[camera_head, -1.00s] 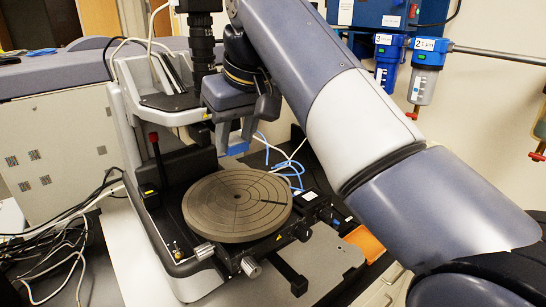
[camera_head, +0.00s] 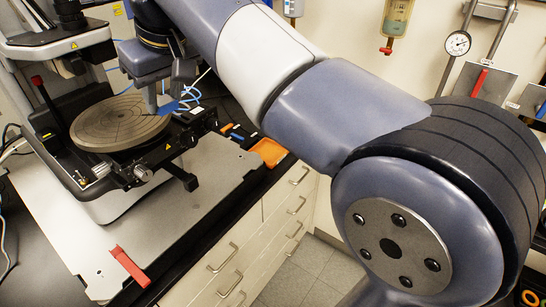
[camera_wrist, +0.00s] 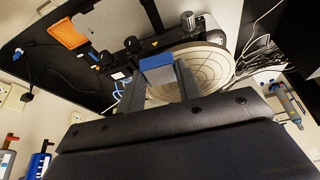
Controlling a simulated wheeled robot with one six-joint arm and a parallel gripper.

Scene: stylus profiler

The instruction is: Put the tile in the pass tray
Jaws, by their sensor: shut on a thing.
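The tile is a small blue block (camera_wrist: 157,68). My gripper (camera_wrist: 160,82) is shut on it, with a grey finger on each side. In the head view, a little of the blue tile (camera_head: 172,107) shows under my gripper (camera_head: 164,99), just right of the round stage. The tile seems held in the air; its height is hard to tell. An orange tray (camera_head: 269,152) lies to the right of the instrument and also shows in the wrist view (camera_wrist: 66,32). I cannot read any label marking it as the pass tray.
The profiler's round grooved stage (camera_head: 120,122) is left of my gripper, with black slides and knobs around it. A red handle (camera_head: 130,267) lies on the pale base plate (camera_head: 185,215). Blue tubing and cables run behind. Drawers (camera_head: 262,240) stand below the counter edge.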

